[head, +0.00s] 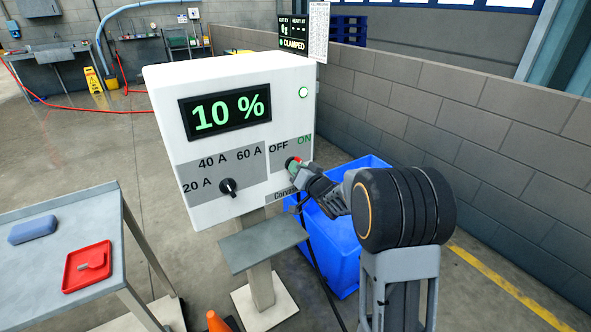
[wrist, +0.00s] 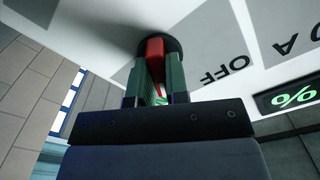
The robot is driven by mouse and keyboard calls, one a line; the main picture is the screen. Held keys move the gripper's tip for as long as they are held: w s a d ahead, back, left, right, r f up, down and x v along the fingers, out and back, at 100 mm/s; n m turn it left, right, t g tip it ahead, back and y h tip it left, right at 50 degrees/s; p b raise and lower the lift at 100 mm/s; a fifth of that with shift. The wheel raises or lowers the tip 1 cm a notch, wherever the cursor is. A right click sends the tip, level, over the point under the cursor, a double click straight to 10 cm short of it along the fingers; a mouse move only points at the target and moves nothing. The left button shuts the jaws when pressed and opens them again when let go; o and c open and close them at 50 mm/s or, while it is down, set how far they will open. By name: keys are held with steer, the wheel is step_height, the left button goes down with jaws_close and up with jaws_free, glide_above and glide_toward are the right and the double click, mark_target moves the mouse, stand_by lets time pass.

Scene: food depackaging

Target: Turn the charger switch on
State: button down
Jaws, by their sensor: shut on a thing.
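The white charger box (head: 228,150) stands on a post, its display (head: 225,112) reading "10 %" in green. Its red switch (wrist: 153,52) on a round black base is at the panel's lower right, between OFF in dark letters and ON in green. My gripper (head: 296,166) reaches it from the right and largely hides it in the head view. In the wrist view my gripper (wrist: 157,88) has its green fingers on both sides of the red handle, shut on it. The OFF label (wrist: 228,70) lies right of the switch there. The handle's exact setting is hard to tell.
A black dial (head: 228,187) sits left of the switch among 20 A, 40 A and 60 A. A blue bin (head: 335,240) stands behind my arm. A table (head: 62,215) with a red tray (head: 88,266) is at left, an orange cone (head: 217,322) at front.

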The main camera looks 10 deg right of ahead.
steer(key=shift+s+a+f, duration=0.1)
steer(key=shift+f, duration=0.25)
steer(key=c, duration=1.4)
jaws_free()
steer(key=shift+a, duration=0.1)
steer(key=shift+o, duration=1.4)
steer(key=shift+r, duration=0.15)
steer(key=shift+s+d+r, duration=0.1)
steer(key=shift+d, duration=0.1)
steer(key=v, duration=1.3)
steer(key=shift+s+b, duration=0.25)
steer(key=shift+b, duration=0.05)
steer(key=shift+d, duration=0.1)
